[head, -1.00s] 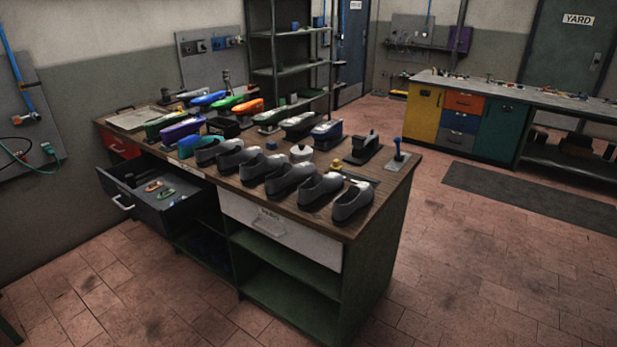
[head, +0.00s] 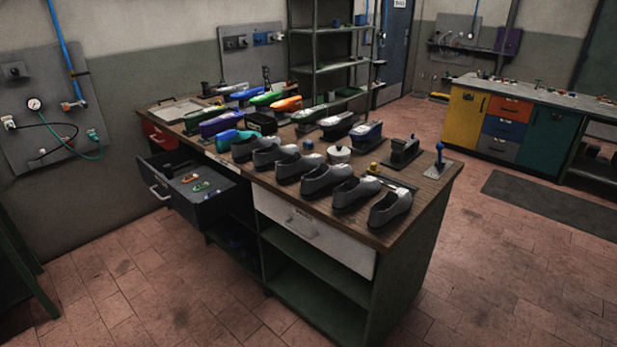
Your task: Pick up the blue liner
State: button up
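My gripper is not in view. I cannot tell for sure which thing is the blue liner. Several blue pieces lie on the workbench (head: 432,190): a bright blue shoe-shaped piece (head: 245,93) at the back left, a purple-blue one (head: 220,124) in front of it, and a blue-teal one (head: 226,139) near the front left edge.
A row of grey shoes (head: 328,178) lines the bench front. A closed white drawer (head: 312,231) sits beside the open one, with green shelves (head: 310,257) below. The tiled floor (head: 170,290) in front is clear. A second bench (head: 505,112) stands at the back right.

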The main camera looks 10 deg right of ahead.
aim_at(214, 192)
jog(key=u, duration=0.1)
jog(key=i, duration=0.85)
jog(key=z, duration=0.25)
